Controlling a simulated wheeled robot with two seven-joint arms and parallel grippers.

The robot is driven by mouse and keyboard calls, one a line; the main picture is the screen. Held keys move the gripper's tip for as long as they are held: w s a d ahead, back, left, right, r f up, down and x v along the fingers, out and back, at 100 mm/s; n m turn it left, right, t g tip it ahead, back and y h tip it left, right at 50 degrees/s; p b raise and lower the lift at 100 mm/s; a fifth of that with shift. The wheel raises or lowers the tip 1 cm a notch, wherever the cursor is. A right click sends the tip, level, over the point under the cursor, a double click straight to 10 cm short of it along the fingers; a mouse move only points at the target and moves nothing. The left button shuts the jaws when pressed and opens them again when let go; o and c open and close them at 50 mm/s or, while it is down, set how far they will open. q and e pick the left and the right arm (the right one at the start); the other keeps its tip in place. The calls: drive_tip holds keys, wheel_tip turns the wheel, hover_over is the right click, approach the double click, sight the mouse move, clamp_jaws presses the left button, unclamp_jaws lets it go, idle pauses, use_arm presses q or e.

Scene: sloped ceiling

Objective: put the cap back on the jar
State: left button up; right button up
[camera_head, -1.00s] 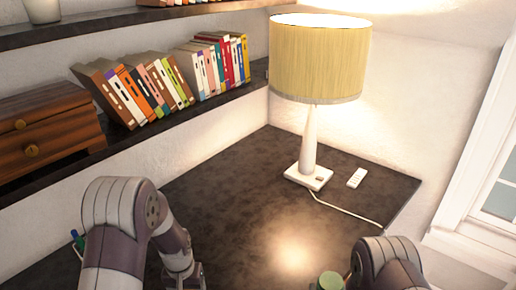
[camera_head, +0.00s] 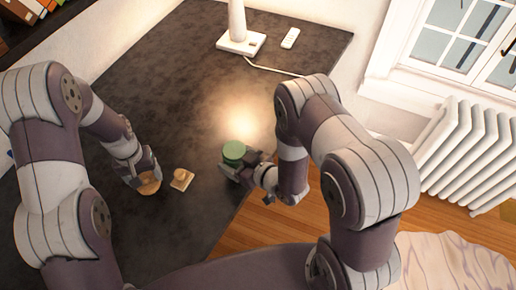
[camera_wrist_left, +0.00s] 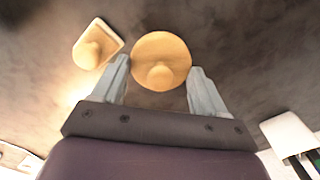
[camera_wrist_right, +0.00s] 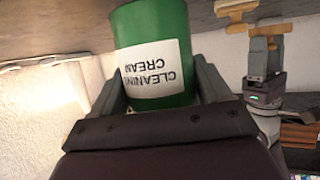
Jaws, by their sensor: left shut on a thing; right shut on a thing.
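A green jar (camera_head: 234,152) labelled "CLEANING CREAM" is in my right gripper (camera_head: 243,172), over the right part of the dark tabletop. The jar also fills the middle of the right wrist view (camera_wrist_right: 155,55), between the two fingers. My left gripper (camera_head: 143,175) is shut on a round wooden cap (camera_head: 150,187) with a knob. The left wrist view shows this round cap (camera_wrist_left: 160,58) between the fingertips. I cannot tell whether the cap touches the tabletop. A square wooden cap (camera_head: 181,179) with a knob lies just right of it, apart from the fingers.
The dark tabletop (camera_head: 165,75) is clear between the caps and the lamp base (camera_head: 241,43). A white remote (camera_head: 290,38) and the lamp's cord lie at the back. The table's right edge drops to a wooden floor, with a white radiator (camera_head: 465,150) beyond.

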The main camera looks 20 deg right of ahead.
drive_tip(key=shift+s+a+n+g+y, duration=0.1)
drive_tip(key=shift+a+n+g+y, duration=0.25)
drive_tip(key=shift+a, duration=0.4)
drive_tip(key=shift+s+a+n+g+y, duration=0.1)
drive_tip(key=shift+a+n+g+y, duration=0.15)
drive_tip(key=shift+a+n+y, duration=0.35)
drive_tip(key=shift+a, duration=0.1)
use_arm(q)
drive_tip(key=w+d+r+n, duration=0.2)
drive_tip(key=d+r, duration=0.5)
drive_tip(key=d, duration=0.4)
wheel_tip(320, 180, up, 8)
drive_tip(key=n, duration=0.3)
hover_over(223, 153)
drive_tip(key=shift+r, duration=0.1)
drive_tip(key=shift+f, duration=2)
